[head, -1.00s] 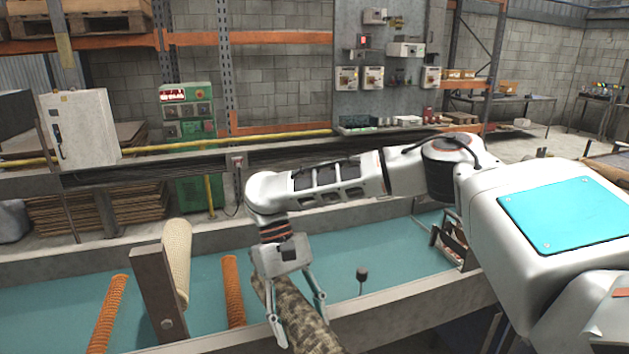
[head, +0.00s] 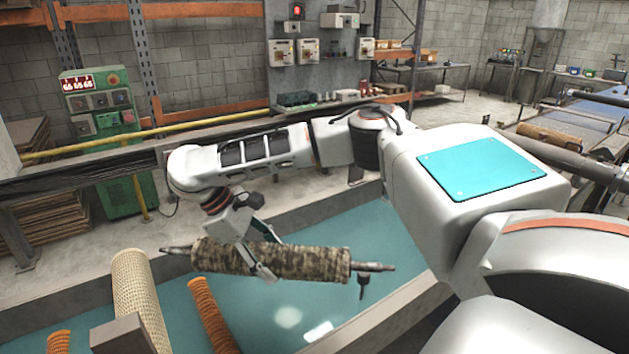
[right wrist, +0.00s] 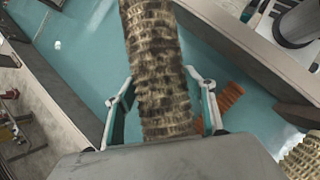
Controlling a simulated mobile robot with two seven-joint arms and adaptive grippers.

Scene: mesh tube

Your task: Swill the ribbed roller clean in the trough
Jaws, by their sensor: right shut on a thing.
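The ribbed roller (head: 275,261) is mottled brown and tan, with a metal shaft at each end. The trough has a teal interior and a grey rim. In the right wrist view the roller (right wrist: 155,75) runs between the two fingers (right wrist: 158,108), above the teal. I cannot tell whether the roller touches any water. My left gripper is not in view.
A cream mesh tube (head: 138,300) and orange ribbed rollers (head: 211,315) are at the trough's left, beside a grey post (head: 122,335). A small dark knob (head: 362,284) stands below the roller's right end. A green control cabinet (head: 105,130) is behind the trough. Teal space lies below the roller.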

